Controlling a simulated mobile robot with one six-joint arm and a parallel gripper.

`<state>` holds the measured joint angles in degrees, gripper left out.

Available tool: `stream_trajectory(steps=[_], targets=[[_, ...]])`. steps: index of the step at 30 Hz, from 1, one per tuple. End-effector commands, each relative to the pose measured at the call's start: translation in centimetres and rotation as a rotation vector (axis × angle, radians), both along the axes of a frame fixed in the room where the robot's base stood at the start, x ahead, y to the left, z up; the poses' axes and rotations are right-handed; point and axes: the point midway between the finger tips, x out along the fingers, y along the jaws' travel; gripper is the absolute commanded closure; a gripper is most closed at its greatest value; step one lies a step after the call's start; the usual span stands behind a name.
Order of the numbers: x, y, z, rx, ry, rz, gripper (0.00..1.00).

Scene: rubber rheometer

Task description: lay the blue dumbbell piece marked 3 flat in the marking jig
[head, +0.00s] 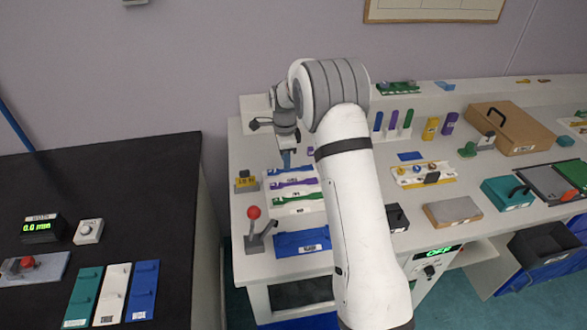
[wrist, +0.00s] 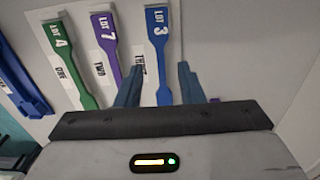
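The blue dumbbell piece marked LOT 3 (wrist: 158,45) lies flat on a white board beside the label THREE. In the head view it is the rearmost piece on that board, partly hidden by my gripper (head: 287,159). In the wrist view my gripper (wrist: 160,68) is open, with one finger on each side of the blue piece's narrow middle and a gap to each finger. A purple piece marked 7 (wrist: 105,50) and a green piece marked 4 (wrist: 70,60) lie to its left. I cannot tell for sure which fixture is the marking jig.
A lever with a red knob (head: 254,213) and a dark blue tray (head: 300,243) stand at the bench's front left. A white fixture with small knobs (head: 424,184) stands right of my arm, near a brown case (head: 512,130).

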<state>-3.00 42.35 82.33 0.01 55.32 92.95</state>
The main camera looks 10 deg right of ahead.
Motion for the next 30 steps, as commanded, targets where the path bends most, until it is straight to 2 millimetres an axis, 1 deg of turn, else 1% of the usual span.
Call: stream_trajectory(steps=[3,7,30], targets=[[0.1,-0.1,-1.7,0.000,0.003,0.000,0.65],[0.1,-0.1,-2.9,0.000,0.000,0.000,0.65],[0.1,-0.1,-3.6,0.000,-0.001,-0.001,0.65]])
